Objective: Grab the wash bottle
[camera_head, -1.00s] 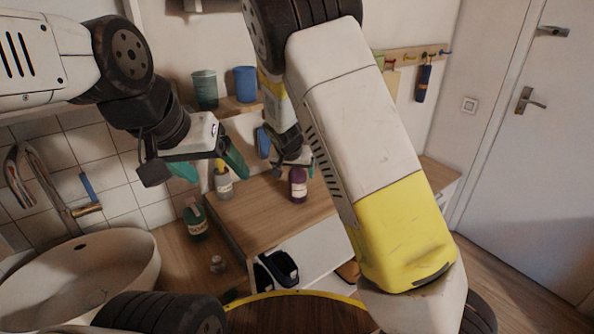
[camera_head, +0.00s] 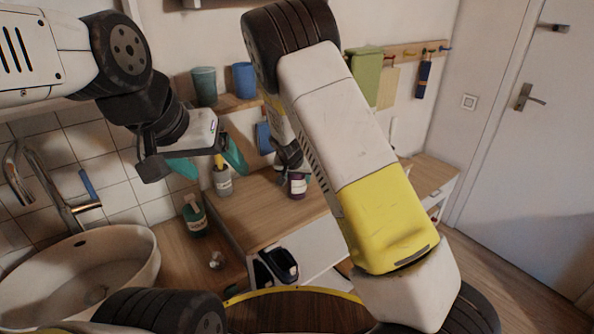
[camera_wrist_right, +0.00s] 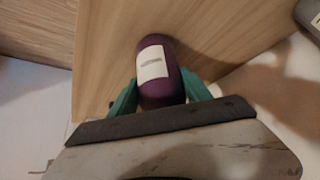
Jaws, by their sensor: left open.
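A purple bottle with a white label (camera_head: 297,187) stands on the wooden cabinet top; it also fills the middle of the right wrist view (camera_wrist_right: 160,85). My right gripper (camera_wrist_right: 160,92) has its green fingers on both sides of this bottle, close against it; whether they press on it I cannot tell. A pale bottle with a yellow top (camera_head: 222,182) and a dark green bottle (camera_head: 195,217) stand further left; I cannot tell which bottle is the wash bottle.
A sink (camera_head: 80,275) with a tap is at the left. Two cups, green (camera_head: 204,86) and blue (camera_head: 243,81), stand on a shelf behind. A yellow-rimmed round table (camera_head: 290,312) is in front. A grey object (camera_wrist_right: 308,15) shows top right in the right wrist view.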

